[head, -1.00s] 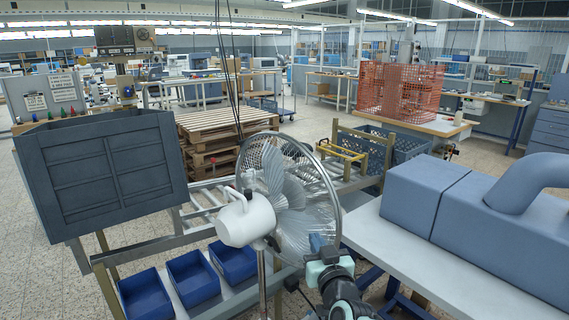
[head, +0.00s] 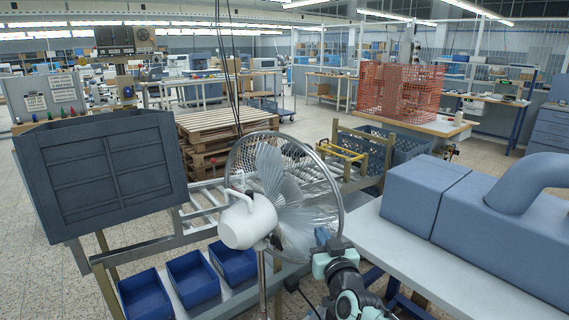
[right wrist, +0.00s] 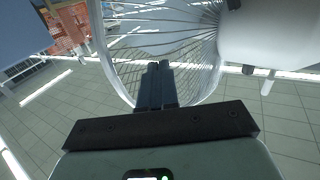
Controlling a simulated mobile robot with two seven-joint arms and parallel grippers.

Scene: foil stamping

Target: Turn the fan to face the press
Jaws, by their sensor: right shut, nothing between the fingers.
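The fan stands on a thin pole in the middle of the head view, its white motor housing (head: 248,222) at the left and its wire cage (head: 335,180) at the right. I see it from behind; the cage faces away and to the right. My right gripper (head: 322,237) is at the lower right of the cage. In the right wrist view its fingers (right wrist: 157,85) are together with nothing between them, against or very near the cage wires; contact is unclear. The white housing also shows there (right wrist: 270,35). I cannot tell which machine is the press. My left gripper is out of view.
A blue-grey machine (head: 455,210) with a curved duct stands on a pale table (head: 385,240) to the right. A dark panelled bin (head: 105,175) is at left, above blue trays (head: 195,280). Wooden pallets (head: 215,125) and an orange mesh guard (head: 400,92) are behind.

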